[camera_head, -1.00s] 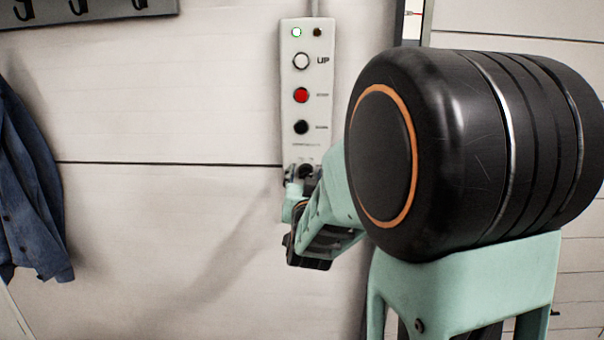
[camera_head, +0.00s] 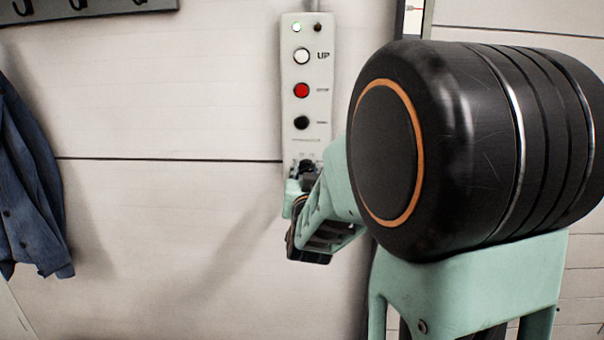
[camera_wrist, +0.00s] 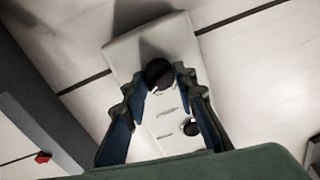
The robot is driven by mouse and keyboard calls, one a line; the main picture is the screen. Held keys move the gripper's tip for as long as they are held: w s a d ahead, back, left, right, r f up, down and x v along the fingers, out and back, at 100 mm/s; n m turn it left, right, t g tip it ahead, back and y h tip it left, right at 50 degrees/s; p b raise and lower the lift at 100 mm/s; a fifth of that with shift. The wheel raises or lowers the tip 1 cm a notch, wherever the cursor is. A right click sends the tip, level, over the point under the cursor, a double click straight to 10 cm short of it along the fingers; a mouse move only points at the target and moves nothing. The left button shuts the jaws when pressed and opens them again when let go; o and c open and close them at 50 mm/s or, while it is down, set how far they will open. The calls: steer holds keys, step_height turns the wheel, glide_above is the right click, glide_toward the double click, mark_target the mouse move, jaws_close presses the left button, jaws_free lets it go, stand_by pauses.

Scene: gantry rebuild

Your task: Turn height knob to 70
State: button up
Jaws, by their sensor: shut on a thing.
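The height knob (camera_wrist: 159,73) is a dark round knob at the lower end of the pale control panel (camera_head: 307,105). In the wrist view it sits between the two fingertips of my gripper (camera_wrist: 160,80), which is shut on it. A small white mark shows on the knob's edge; its scale and reading are too small to read. In the head view my gripper (camera_head: 304,180) covers most of the knob at the panel's bottom.
Above the knob the panel carries a black button (camera_head: 301,123), a red button (camera_head: 301,90) and a white UP button (camera_head: 301,56). A green light (camera_head: 297,27) is lit at the top. A blue jacket (camera_head: 30,180) hangs at left.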

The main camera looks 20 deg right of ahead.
steer(key=n+b, duration=0.1)
steer(key=n, duration=0.2)
steer(key=shift+r+n, duration=0.1)
steer(key=shift+n, duration=0.3)
steer(key=n, duration=0.3)
steer(key=shift+n, duration=0.7)
steer(key=o, duration=1.2)
steer(key=shift+c, duration=0.2)
